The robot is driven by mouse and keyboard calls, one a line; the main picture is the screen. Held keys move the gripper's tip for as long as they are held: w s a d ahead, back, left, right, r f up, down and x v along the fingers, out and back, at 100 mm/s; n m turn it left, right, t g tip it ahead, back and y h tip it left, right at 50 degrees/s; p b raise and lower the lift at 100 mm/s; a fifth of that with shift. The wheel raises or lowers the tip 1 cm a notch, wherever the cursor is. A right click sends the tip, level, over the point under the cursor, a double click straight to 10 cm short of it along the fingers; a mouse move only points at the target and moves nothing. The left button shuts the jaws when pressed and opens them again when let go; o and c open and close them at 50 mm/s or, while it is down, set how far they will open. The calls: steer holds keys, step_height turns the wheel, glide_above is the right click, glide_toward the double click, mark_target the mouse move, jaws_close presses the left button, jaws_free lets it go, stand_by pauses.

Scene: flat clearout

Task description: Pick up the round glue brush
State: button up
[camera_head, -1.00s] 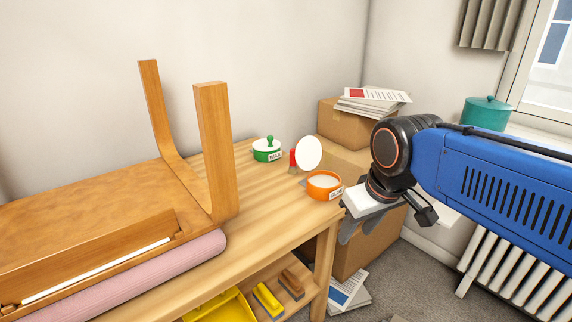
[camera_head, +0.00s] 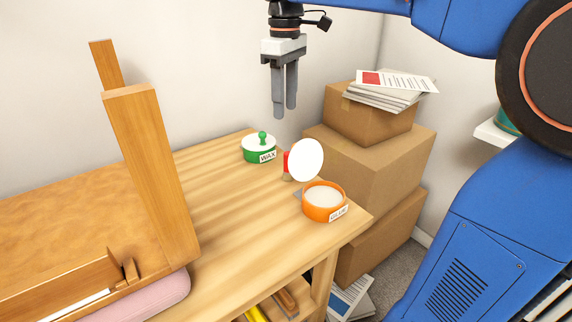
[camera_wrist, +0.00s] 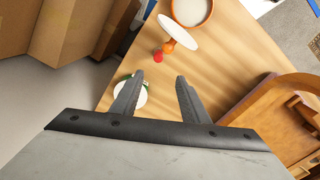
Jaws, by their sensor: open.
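A green wax pot (camera_head: 258,151) with a white knobbed lid stands left of the disc. Stacked boxes (camera_head: 370,165) with papers (camera_head: 390,88) stand right.

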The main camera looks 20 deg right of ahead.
mark_target(288, 153)
step_height(288, 153, down, 12)
steer(key=shift+r, duration=0.1)
steer(key=shift+d+f, duration=0.2)
steer(key=shift+f, duration=1.15)
steer(key=shift+d+f, duration=0.15)
steer(key=shift+f, duration=1.15)
jaws_close()
